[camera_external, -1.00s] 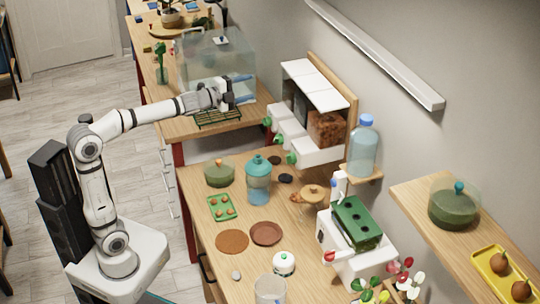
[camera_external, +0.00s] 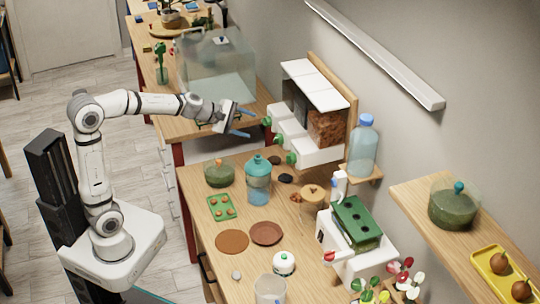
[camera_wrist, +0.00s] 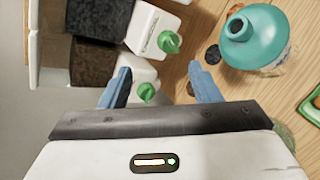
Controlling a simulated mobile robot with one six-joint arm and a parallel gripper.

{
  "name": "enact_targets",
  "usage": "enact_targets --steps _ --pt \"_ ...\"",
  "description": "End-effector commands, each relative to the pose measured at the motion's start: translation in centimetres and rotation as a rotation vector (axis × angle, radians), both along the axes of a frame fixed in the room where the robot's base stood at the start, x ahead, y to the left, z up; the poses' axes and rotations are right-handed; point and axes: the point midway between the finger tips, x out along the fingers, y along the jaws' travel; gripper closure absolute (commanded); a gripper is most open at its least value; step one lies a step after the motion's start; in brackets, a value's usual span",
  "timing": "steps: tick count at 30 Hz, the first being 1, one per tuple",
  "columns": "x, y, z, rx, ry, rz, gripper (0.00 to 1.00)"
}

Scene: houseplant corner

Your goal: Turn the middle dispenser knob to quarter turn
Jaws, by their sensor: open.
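The white dispenser (camera_external: 311,153) stands against the wall with a row of three green knobs on its front. The middle knob (camera_external: 278,138) lies between the far knob (camera_external: 267,121) and the near knob (camera_external: 291,158). My gripper (camera_external: 244,123) is open and empty, just left of the knobs and apart from them. In the wrist view, my gripper (camera_wrist: 160,85) has its two blue fingers spread, with one green knob (camera_wrist: 147,92), seemingly the middle one, showing between them. Another green knob (camera_wrist: 169,42) shows above it. The far knob is hidden there. The knobs' exact angles cannot be told.
A teal-lidded bottle (camera_external: 258,181) stands on the bench near the dispenser and shows large in the wrist view (camera_wrist: 256,37). A glass tank (camera_external: 215,72) stands behind my gripper. A blue-capped bottle (camera_external: 363,149) sits on a shelf to the right.

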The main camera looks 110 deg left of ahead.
Motion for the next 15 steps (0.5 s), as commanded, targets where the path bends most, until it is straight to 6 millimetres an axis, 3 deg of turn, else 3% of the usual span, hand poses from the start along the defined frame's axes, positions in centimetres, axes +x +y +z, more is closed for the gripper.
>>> enact_targets --steps 7,15 --pt "2.4 -1.3 3.8 -0.554 -0.588 0.239 0.43" --pt "2.6 -0.4 7.8 -0.987 -1.097 0.409 0.43"
